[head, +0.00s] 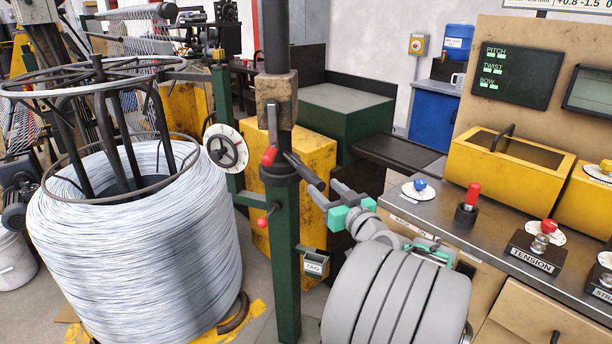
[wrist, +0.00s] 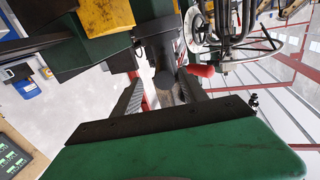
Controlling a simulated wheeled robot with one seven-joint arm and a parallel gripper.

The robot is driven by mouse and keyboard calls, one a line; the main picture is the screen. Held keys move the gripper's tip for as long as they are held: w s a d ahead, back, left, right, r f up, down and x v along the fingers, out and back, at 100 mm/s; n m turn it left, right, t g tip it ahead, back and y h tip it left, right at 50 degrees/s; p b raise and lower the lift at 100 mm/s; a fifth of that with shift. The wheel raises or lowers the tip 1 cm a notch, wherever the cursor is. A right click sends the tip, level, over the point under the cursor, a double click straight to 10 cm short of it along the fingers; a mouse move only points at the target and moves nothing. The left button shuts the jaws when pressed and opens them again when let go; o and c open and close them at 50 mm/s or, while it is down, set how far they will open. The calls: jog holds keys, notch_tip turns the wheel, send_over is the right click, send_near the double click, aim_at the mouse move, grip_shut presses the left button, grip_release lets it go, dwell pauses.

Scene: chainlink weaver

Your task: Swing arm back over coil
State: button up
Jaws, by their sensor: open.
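The wire coil (head: 130,250), a tall silvery bundle, stands at left with a dark spoked ring frame above it. A green post (head: 286,260) stands right of it, with a rusty bracket (head: 275,98) and a dark grey bar (head: 303,170) sticking out toward me. A green beam (head: 188,76) reaches from the ring frame toward another upright; which part is the swing arm is unclear. My gripper (head: 322,190) is open at the bar's near end. In the wrist view, my gripper (wrist: 160,82) has the dark bar end (wrist: 166,78) between its spread fingers; contact cannot be told.
Red-knobbed levers (head: 268,155) and a white dial (head: 226,147) sit close by the post. The control bench (head: 500,225) with knobs and yellow boxes fills the right side. A yellow cabinet (head: 316,160) stands behind.

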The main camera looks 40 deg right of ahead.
aim_at(310, 177)
jog(key=x, duration=0.2)
jog(key=p+x, duration=0.1)
jog(key=x, duration=0.4)
jog(key=shift+w+a, duration=0.35)
grip_shut()
dwell(0.9)
